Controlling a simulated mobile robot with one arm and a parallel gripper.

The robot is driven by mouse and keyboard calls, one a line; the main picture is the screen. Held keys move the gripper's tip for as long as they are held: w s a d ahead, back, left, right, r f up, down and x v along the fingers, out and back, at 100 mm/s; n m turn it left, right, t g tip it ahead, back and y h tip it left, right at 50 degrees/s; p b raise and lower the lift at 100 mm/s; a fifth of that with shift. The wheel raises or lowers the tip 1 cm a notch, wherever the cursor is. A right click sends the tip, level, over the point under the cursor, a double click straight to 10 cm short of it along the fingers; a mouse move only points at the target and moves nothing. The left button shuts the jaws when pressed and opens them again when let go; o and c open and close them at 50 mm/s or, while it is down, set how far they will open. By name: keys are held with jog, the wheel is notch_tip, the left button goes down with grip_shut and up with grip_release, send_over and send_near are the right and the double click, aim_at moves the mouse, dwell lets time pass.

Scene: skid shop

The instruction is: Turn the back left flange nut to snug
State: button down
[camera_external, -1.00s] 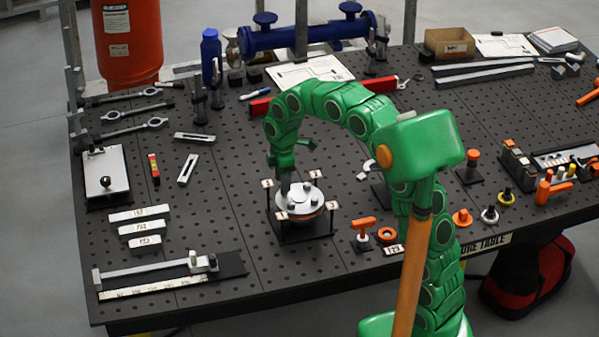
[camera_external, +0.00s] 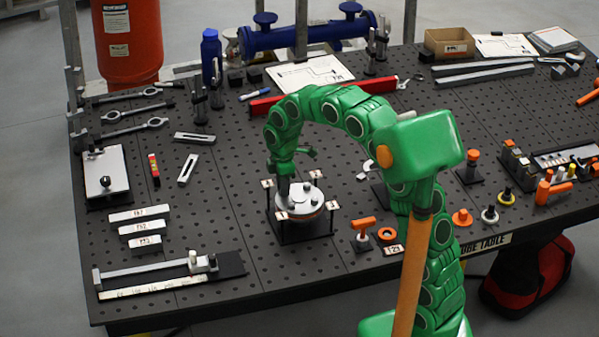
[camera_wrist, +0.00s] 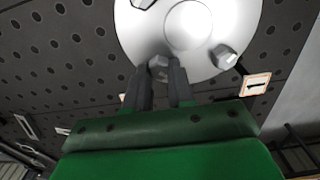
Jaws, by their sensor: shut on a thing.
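A round silver flange (camera_external: 306,204) with several bolt positions sits on a dark stand on the table. Small numbered tags on posts stand around it. My gripper (camera_external: 283,201) points down at its back left side in the external view. In the wrist view my gripper (camera_wrist: 162,72) has its two dark fingers closed around a hex flange nut (camera_wrist: 158,61) at the flange's edge. The fingers hide part of that nut. Another nut (camera_wrist: 224,57) shows on the flange (camera_wrist: 200,25) to the right, and part of a third at the top edge.
A red bar (camera_external: 265,106) lies behind the arm.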

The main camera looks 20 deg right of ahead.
jog(key=m, duration=0.4)
jog(key=shift+w+m, duration=0.1)
jog(key=shift+m, duration=0.2)
jog(key=m, duration=0.4)
jog(key=shift+w+m, duration=0.1)
jog(key=shift+m, duration=0.2)
jog(key=m, duration=0.4)
jog(key=shift+d, duration=0.1)
jog(key=shift+r+m, duration=0.1)
jog(key=shift+m, duration=2)
jog(key=c, duration=1)
grip_release()
jog(key=shift+o, duration=0.2)
